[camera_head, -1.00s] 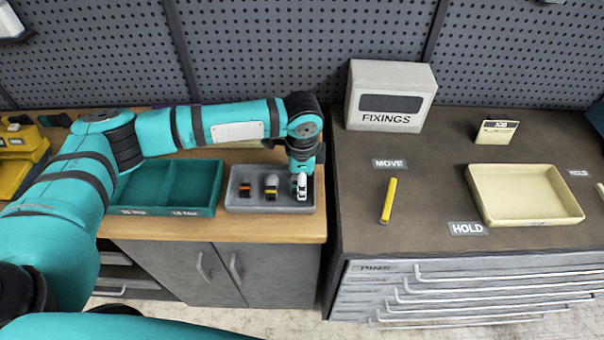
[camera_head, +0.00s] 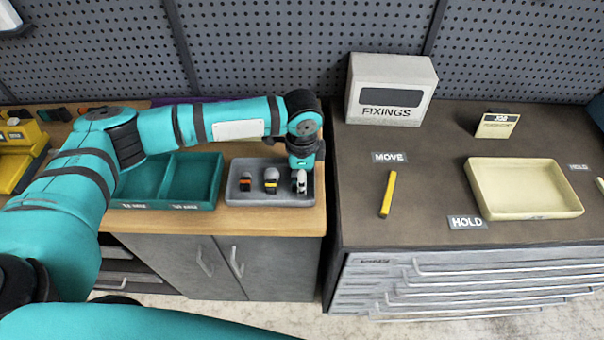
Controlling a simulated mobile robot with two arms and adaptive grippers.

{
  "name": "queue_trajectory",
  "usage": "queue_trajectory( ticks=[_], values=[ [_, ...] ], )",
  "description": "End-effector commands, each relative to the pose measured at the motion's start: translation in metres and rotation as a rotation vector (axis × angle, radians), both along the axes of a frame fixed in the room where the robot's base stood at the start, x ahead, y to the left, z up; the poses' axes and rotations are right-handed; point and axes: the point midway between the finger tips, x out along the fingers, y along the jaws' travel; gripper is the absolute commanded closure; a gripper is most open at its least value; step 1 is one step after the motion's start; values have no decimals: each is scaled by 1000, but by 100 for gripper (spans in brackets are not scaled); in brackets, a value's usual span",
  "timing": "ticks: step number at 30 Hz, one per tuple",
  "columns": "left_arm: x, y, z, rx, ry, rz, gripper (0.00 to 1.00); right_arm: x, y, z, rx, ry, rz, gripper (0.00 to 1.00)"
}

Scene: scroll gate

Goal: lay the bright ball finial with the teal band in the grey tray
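The grey tray (camera_head: 234,200) sits at the right end of the wooden bench. A finial with an orange band (camera_head: 246,183) and one with a yellow band (camera_head: 271,181) stand in it, left and middle. My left gripper (camera_head: 300,186) points down into the tray's right part. Something pale shows at its fingertips, but it is too small to tell whether this is a finial or the fingers. I cannot make out a teal band anywhere. My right gripper is not in view.
A teal two-part bin (camera_head: 166,206) stands left of the grey tray. On the dark cabinet at right are a FIXINGS box (camera_head: 390,92), a yellow bar (camera_head: 388,194), a cream tray (camera_head: 524,190) and a small JOB card box (camera_head: 497,124). A pegboard closes off the back.

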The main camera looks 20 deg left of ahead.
Motion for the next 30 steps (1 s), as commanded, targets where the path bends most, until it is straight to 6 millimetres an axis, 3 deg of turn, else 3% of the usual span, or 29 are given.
queue_trajectory(
  ticks=[6,7,13,23,30],
  values=[
    [0,0,-3,-1,0,0,88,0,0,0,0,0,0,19],
    [0,0,-3,-1,-1,0,46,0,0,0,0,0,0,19],
    [0,0,-3,0,0,0,21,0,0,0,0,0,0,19],
    [0,0,1,-1,0,0,21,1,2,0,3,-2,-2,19],
    [-2,-1,42,-2,-4,0,21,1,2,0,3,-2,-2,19]
  ],
)
